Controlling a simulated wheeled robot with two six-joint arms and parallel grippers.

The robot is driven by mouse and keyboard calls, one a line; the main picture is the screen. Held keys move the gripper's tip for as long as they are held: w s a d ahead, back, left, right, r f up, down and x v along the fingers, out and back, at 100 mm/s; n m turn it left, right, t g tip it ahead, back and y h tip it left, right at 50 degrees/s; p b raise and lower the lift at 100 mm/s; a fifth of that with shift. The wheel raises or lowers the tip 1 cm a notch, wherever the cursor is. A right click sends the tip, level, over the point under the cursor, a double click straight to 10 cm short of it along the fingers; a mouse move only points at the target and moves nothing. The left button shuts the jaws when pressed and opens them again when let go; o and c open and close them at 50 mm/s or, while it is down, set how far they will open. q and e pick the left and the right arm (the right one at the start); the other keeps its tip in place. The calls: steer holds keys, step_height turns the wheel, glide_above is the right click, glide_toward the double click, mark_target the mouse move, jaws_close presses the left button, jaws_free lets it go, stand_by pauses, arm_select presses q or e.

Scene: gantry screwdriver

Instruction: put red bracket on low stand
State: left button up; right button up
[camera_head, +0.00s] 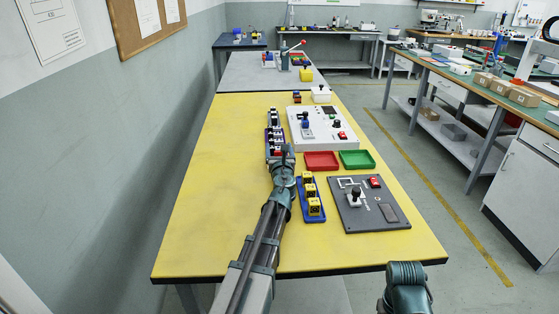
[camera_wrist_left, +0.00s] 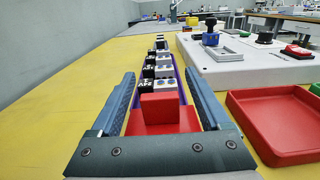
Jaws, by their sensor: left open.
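In the left wrist view a red L-shaped bracket (camera_wrist_left: 160,108), with an upright plate on a flat base, is between the two fingers of my left gripper (camera_wrist_left: 160,98). The fingers are open, with a gap on each side of the upright plate. In the head view my left gripper (camera_head: 281,160) is over the near end of a purple rack (camera_head: 267,146) and largely hides the bracket. The rack holds a row of black and white blocks. I cannot tell which thing is the low stand. My right gripper is out of view; only part of my right arm shows.
A red tray (camera_head: 321,168) and a green tray (camera_head: 357,166) lie right of the gripper, below a white console (camera_head: 330,143). A blue holder (camera_head: 314,218) with yellow blocks and a grey panel (camera_head: 372,224) are nearer. The yellow table's left side (camera_head: 215,190) is clear.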

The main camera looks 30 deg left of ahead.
arm_select(q)
steer(key=shift+w+a, duration=0.2)
steer(key=shift+w, duration=0.05)
jaws_close()
steer(key=shift+r, duration=0.1)
stand_by(0.3)
step_height(320, 180, up, 10)
steer(key=p, duration=1)
